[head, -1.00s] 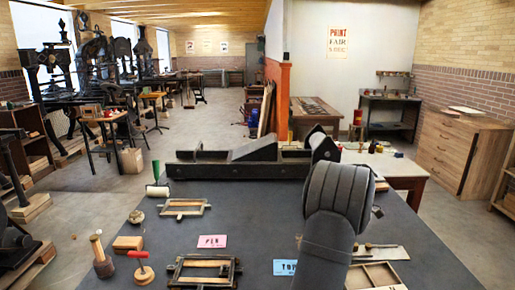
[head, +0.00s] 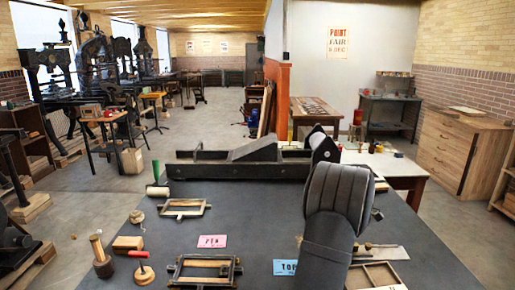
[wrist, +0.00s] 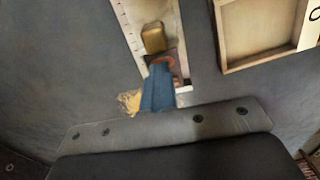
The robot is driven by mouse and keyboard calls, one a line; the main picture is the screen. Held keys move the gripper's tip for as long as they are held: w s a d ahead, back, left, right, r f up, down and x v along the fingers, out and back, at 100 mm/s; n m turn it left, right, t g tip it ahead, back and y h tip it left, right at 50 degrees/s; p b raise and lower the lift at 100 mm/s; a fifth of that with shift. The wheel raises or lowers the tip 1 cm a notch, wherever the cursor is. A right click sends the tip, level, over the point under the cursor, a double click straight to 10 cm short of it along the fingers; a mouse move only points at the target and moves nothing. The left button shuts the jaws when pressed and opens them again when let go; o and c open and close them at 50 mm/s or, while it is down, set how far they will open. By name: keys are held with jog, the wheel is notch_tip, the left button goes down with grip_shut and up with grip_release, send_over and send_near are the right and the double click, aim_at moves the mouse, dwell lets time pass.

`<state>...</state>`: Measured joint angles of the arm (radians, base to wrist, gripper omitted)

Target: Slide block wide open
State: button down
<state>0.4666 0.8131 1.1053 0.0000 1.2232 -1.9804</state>
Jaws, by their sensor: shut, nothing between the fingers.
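A pale metal composing stick with ruler marks (wrist: 127,20) lies on the dark bench top in the wrist view. A brass-coloured block (wrist: 154,38) sits in its channel. My gripper (wrist: 160,70) shows as blue fingers pressed together, at the near end of the stick just below the brass block. A small reddish-brown part lies between the fingertips and the block; I cannot tell whether the tips touch it. In the head view the composing stick (head: 388,253) lies right of my arm, which hides the gripper and part of the stick.
A wooden compartment tray (head: 375,276) lies close to the stick; it also shows in the wrist view (wrist: 228,55). A blue card (head: 286,267), a pink card (head: 212,241) and wooden frames (head: 204,270) lie to the left. A long dark metal fixture (head: 240,168) crosses the bench's back.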

jog(key=shift+w+a, duration=0.15)
jog(key=shift+a, duration=2.5)
jog(key=shift+w+a, duration=0.15)
jog(key=shift+a, duration=2.45)
jog(key=c, duration=1.2)
grip_release()
jog(key=shift+c, duration=0.2)
jog(key=shift+r, duration=0.1)
notch_tip(320, 180, up, 7)
